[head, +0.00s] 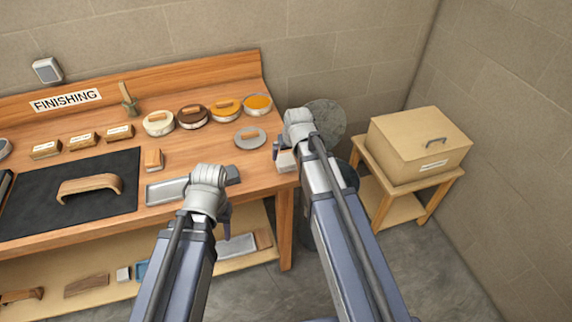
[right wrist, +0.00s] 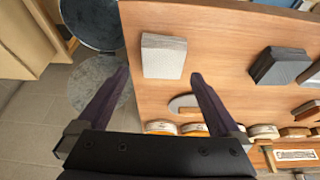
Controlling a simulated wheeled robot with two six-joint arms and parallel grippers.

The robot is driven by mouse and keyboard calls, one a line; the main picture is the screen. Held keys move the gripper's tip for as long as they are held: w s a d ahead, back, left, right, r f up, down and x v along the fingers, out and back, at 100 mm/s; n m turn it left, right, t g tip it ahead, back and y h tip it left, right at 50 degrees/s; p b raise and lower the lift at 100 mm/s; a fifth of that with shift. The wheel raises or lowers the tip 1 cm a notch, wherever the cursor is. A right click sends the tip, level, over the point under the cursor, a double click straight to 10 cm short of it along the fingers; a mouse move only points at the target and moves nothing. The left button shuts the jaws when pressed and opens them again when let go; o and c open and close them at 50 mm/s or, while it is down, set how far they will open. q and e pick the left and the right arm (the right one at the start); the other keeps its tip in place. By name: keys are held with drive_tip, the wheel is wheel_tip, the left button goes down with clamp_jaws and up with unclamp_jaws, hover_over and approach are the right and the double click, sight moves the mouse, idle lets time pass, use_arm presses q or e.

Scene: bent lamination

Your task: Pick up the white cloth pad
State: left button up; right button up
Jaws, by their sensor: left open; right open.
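The white cloth pad (right wrist: 163,55) is a small pale block near the right end of the wooden bench. In the head view the pad (head: 287,162) is partly hidden behind my right gripper (head: 279,149). In the right wrist view my right gripper (right wrist: 160,78) is open and empty. The pad appears ahead of the gap between its fingertips; I cannot tell the height between them. My left gripper (head: 226,212) is at the bench's front edge, below the metal tray, and its fingers are mostly hidden by my wrist.
A dark grey block (right wrist: 278,66) lies near the pad, by the metal tray (head: 165,191). A grey disc (head: 250,138) and several round tins stand behind. A curved wooden piece (head: 90,187) lies on the black mat (head: 110,165). A cardboard box (head: 420,143) is on a stand at right.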

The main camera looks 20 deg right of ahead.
sight(286, 160)
drive_tip(key=b+x, duration=0.4)
drive_tip(key=x, duration=0.1)
drive_tip(key=shift+s+a, duration=0.15)
drive_tip(key=shift+r, duration=0.1)
drive_tip(key=shift+c, duration=0.2)
drive_tip(key=c, duration=1.1)
